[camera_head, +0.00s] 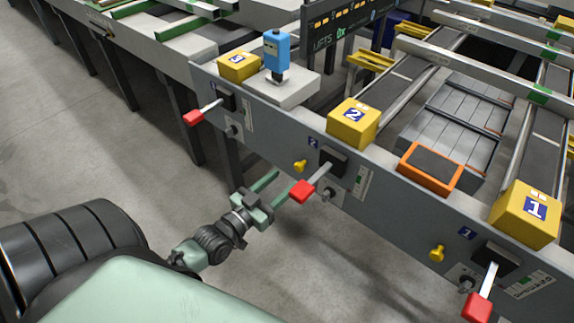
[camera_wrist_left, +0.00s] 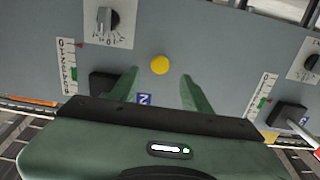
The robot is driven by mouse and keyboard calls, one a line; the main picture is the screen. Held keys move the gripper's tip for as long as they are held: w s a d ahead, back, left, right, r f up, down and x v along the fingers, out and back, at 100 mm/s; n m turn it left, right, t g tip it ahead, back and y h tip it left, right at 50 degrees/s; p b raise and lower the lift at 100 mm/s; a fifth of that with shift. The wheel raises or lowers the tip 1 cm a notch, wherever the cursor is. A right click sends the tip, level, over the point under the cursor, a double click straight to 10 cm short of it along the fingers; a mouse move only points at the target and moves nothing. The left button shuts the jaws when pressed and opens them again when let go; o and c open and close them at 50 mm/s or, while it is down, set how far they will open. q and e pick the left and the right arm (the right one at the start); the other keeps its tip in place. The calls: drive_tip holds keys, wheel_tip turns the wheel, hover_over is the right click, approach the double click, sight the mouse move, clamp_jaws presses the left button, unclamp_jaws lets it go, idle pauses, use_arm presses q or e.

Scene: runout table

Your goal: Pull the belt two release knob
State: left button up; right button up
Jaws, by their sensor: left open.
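The yellow release knob (camera_head: 299,165) of belt two sticks out of the grey side panel, below and left of the small blue 2 label. My left gripper (camera_head: 280,181) is open in front of the panel, with its green fingers pointing toward this knob. In the left wrist view the round yellow knob (camera_wrist_left: 160,65) appears between the two fingertips (camera_wrist_left: 160,76) and a little beyond them. It is not gripped, and I see no contact. The blue 2 label (camera_wrist_left: 144,99) looks upside down there. My right gripper is not in view.
A red-handled lever (camera_head: 303,190) juts out just right of the knob, close to my fingers. A dial (camera_head: 327,195) is below it. Another yellow knob (camera_head: 437,253) and red lever (camera_head: 478,305) belong to station one. Yellow numbered boxes (camera_head: 353,123) line the top. Floor space is clear.

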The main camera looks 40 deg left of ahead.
use_arm(q)
drive_tip(key=s, duration=0.4)
drive_tip(key=shift+s+a, duration=0.2)
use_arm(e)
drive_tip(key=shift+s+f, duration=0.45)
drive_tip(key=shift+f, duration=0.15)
use_arm(q)
drive_tip(key=s+d+f+g, duration=0.2)
drive_tip(key=d+f+g, duration=0.15)
drive_tip(key=f, duration=0.65)
drive_tip(key=s+d+f+g, duration=0.2)
drive_tip(key=f+g, duration=0.2)
drive_tip(key=f, duration=0.5)
drive_tip(key=s+d+f+m+g+y, duration=0.1)
drive_tip(key=s+d+f+g, duration=0.3)
drive_tip(key=s+f, duration=0.25)
drive_tip(key=s+d+f+g, duration=0.3)
drive_tip(key=s+f+g, duration=0.1)
drive_tip(key=s+f, duration=0.25)
drive_tip(key=s+a+g+p, duration=0.1)
drive_tip(key=s+a+p, duration=0.1)
drive_tip(key=s+p, duration=1.3)
drive_tip(key=shift+s+a+r+m+p, duration=0.35)
drive_tip(key=shift+s+r+p, duration=0.1)
drive_tip(key=shift+s, duration=0.2)
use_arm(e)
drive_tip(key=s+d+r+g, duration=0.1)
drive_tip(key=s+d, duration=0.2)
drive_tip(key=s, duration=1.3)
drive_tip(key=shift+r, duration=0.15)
